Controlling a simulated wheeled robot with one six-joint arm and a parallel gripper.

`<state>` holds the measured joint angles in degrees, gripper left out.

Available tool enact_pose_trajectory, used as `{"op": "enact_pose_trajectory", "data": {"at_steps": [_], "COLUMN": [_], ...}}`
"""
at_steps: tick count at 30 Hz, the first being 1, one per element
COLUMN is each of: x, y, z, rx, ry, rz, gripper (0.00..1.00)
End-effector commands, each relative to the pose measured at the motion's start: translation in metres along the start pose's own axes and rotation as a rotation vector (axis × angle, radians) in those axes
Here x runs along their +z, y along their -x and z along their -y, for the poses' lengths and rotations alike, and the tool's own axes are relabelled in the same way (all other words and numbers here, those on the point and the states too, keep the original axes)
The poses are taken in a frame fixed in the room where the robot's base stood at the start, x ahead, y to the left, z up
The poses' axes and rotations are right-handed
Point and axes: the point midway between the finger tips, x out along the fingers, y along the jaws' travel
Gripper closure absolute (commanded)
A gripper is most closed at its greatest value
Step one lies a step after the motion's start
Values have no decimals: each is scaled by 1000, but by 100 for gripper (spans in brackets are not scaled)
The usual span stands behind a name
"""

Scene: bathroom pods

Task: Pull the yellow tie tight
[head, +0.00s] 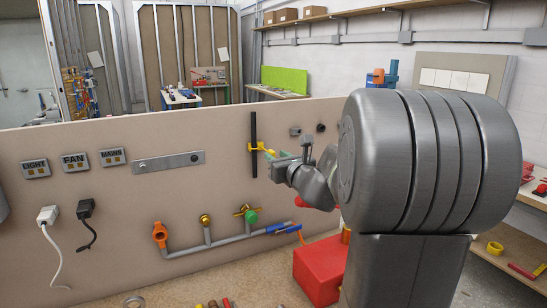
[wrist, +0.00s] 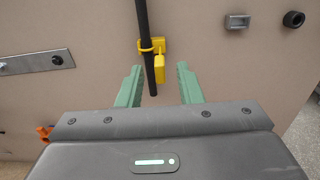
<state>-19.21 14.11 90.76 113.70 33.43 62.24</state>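The yellow tie (wrist: 146,49) loops around a black vertical pipe (wrist: 143,22) in the wrist view, against a yellow mount on the panel. Its yellow tab (wrist: 159,69) hangs at the right of the pipe. In the head view the tie (head: 256,148) is on the black pipe (head: 253,125) near the middle of the panel. My gripper (wrist: 159,67) is open, with its two green fingers apart. In the wrist view the tab and the pipe's lower end appear between the fingers. I cannot tell how far the fingertips are from the tab. My gripper (head: 271,156) is just right of the tie.
A metal bar (wrist: 37,62) is on the panel to the left. A small grey fitting (wrist: 238,21) and a black round fitting (wrist: 293,19) are at the right. Below are a grey pipe with valves (head: 220,241) and a red box (head: 318,268).

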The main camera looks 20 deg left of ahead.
Motion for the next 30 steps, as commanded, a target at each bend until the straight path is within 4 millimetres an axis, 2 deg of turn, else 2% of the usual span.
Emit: {"op": "enact_pose_trajectory", "data": {"at_steps": [1, 9, 15, 21, 30], "x": [-1, -1, 0, -1, -1], "y": [11, 64, 91, 102, 103], "z": [0, 1, 1, 0, 0], "rx": [-3, -3, -3, -1, -1], "ry": [3, 1, 2, 1, 0], "rz": [2, 2, 1, -1, -1], "gripper": [67, 67, 67, 67, 67]}}
